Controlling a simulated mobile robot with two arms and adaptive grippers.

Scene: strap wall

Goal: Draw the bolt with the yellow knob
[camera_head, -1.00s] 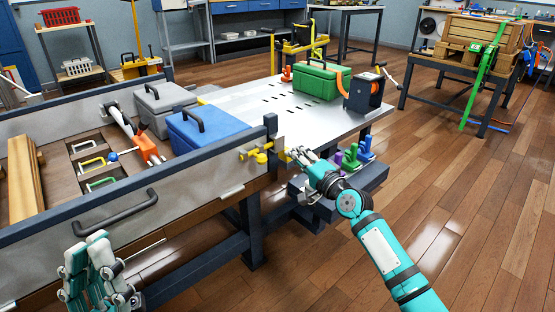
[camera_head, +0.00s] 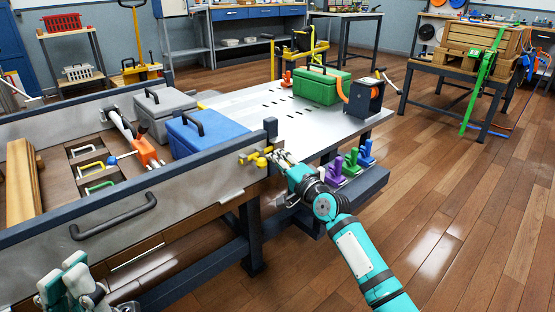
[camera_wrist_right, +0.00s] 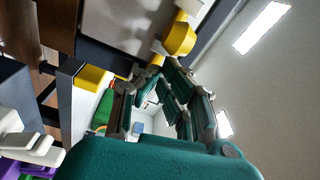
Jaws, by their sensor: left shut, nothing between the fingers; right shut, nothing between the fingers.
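The yellow bolt (camera_head: 255,157) sits at the near corner of the grey side panel of the bench, beside the dark corner post. Its yellow knob (camera_wrist_right: 180,38) is large in the right wrist view, just beyond my fingers. My right gripper (camera_head: 279,158) is shut and empty, right beside the knob; in the right wrist view its fingers (camera_wrist_right: 162,84) point toward it. I cannot tell whether they touch. In the head view the gripper partly hides the bolt's right end. My left gripper (camera_head: 72,284) is shut and empty at the bottom left, in front of the panel, away from the bolt.
The panel bears a dark handle (camera_head: 113,216). Behind it are a blue toolbox (camera_head: 208,132) and a grey toolbox (camera_head: 165,106). Purple, green and blue clamps (camera_head: 351,162) stand on a low shelf right of my right gripper. The floor at right is clear.

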